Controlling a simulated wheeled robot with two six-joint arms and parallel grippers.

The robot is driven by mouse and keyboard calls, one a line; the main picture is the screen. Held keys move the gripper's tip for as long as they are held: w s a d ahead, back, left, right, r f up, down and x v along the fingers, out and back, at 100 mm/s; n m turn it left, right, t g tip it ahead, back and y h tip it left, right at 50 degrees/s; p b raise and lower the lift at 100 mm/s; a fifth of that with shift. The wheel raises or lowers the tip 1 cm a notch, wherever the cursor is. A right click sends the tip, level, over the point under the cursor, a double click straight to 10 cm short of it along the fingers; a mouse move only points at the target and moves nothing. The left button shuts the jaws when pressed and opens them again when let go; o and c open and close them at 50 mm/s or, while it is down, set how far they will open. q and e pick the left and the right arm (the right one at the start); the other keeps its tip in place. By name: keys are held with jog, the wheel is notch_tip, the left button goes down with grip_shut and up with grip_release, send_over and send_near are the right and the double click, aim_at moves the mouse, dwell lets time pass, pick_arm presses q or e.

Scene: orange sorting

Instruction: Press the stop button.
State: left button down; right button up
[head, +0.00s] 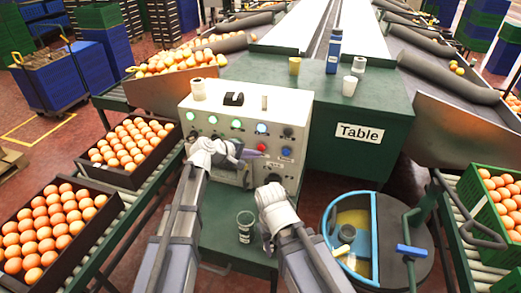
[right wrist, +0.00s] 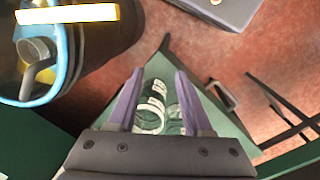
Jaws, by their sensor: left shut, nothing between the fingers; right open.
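The control panel (head: 210,97) is a pale grey box with lit green buttons along its top row. A red button (head: 262,147) sits on its front right, below a light-blue lit one, with a blue button (head: 286,151) to its right; I cannot read which is marked stop. My left gripper (head: 258,156) is shut and empty, its purple fingertips at the panel front just below the red button; contact cannot be told. My right gripper (right wrist: 157,72) is open and empty, low in front of the panel; its fingers are hard to see in the head view.
A labelled glass (head: 245,227) stands on the green ledge between my arms. A blue-rimmed bin (head: 328,222) stands at right. Orange crates (head: 128,178) line the left conveyor. The green table (head: 390,110) behind the panel holds a blue bottle (head: 334,50) and cups.

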pick_arm(q)
jog(key=shift+w, duration=0.1)
dwell(0.3)
jog(key=shift+w+d, duration=0.15)
jog(key=shift+w, duration=0.15)
jog(key=shift+w+d, duration=0.15)
jog(key=shift+w, duration=0.4)
dwell(0.8)
jog(key=shift+s, duration=0.1)
jog(key=shift+s+a, duration=0.3)
jog(key=shift+s, duration=0.55)
jog(key=shift+s, duration=0.1)
jog(key=s, duration=0.1)
jog(key=s+a, duration=0.1)
jog(key=s, duration=0.2)
jog(key=shift+s+a, duration=0.25)
jog(key=shift+s, duration=0.05)
dwell(0.7)
